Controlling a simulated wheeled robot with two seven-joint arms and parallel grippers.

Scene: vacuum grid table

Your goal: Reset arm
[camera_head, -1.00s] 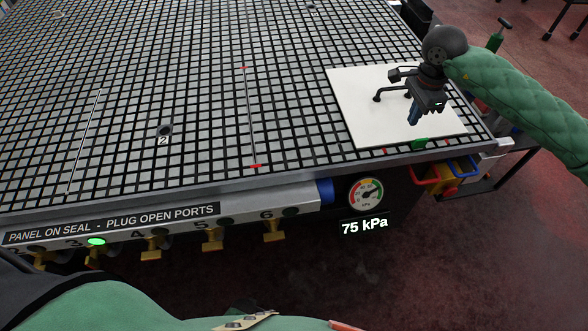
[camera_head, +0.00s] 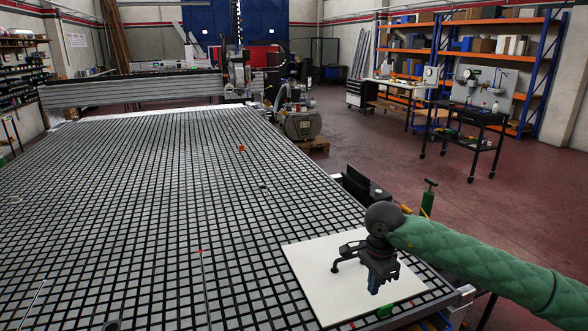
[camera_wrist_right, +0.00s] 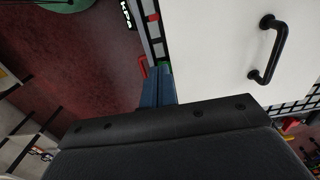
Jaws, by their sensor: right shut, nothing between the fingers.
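My right gripper (camera_head: 374,286) is over the white panel (camera_head: 318,285) at the near right corner of the grid table. Its fingers point down and are closed together with nothing between them. The right wrist view also shows the shut fingers (camera_wrist_right: 157,88) beside the edge of the white panel (camera_wrist_right: 210,60). A black handle (camera_wrist_right: 268,48) on the panel shows clear of the fingers in that view. My left gripper is not in view.
The grid table (camera_head: 130,200) fills the left and centre, mostly bare. A small orange item (camera_head: 241,149) lies farther back on it. A gantry (camera_head: 140,88) spans the far end. A black cart (camera_head: 468,125) and shelving (camera_head: 480,50) stand at the back right.

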